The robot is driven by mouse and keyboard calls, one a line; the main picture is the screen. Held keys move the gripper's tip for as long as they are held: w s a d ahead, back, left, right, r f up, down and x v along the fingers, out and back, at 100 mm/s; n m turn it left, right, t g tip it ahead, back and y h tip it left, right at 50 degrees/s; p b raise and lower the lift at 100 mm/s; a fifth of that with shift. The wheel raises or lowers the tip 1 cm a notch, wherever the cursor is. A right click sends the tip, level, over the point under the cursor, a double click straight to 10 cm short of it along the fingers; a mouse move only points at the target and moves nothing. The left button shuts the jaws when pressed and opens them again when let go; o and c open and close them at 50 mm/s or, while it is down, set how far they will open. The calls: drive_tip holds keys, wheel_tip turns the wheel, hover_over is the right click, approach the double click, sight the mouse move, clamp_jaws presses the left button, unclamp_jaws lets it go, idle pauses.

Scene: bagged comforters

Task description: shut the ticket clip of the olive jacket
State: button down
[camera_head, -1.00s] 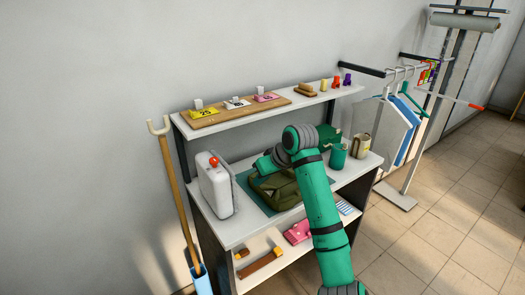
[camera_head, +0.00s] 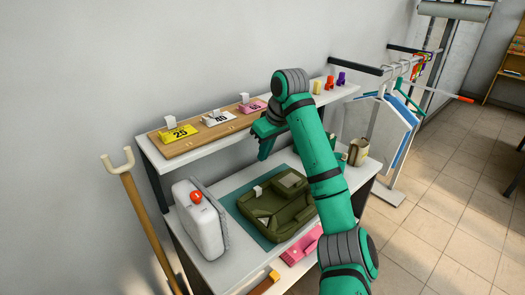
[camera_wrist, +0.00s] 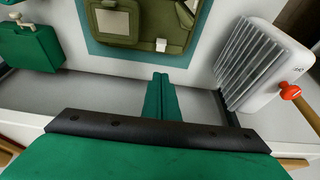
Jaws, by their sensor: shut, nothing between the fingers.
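The olive jacket (camera_head: 277,205) lies folded on a teal mat (camera_head: 238,183) on the white table. It also shows at the top of the wrist view (camera_wrist: 138,22). A small pale clip (camera_head: 257,190) sits on its back-left edge, and also shows in the wrist view (camera_wrist: 161,45). I cannot tell whether the clip is open or shut. My gripper (camera_head: 264,151) is raised behind the jacket, near the front edge of the upper shelf, apart from jacket and clip. In the wrist view its fingers (camera_wrist: 161,80) are together and empty, pointing toward the clip.
A white appliance (camera_head: 200,222) with a red knob stands left of the jacket. Number tickets (camera_head: 180,133) lie on a wooden board on the upper shelf. A green case (camera_wrist: 30,48) stands on the jacket's other side. A beige mug (camera_head: 358,151) and hanger rail are at right.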

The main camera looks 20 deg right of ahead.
hover_over(254, 194)
wheel_tip(254, 194, down, 14)
drive_tip(key=shift+s+r, duration=0.1)
drive_tip(key=shift+s, duration=0.05)
drive_tip(key=shift+w+f, duration=0.2)
drive_tip(key=shift+f, duration=0.4)
drive_tip(key=shift+d, duration=0.2)
drive_tip(key=shift+s+a+r+t, duration=0.1)
drive_tip(key=shift+a+t, duration=0.05)
drive_tip(key=shift+t, duration=0.15)
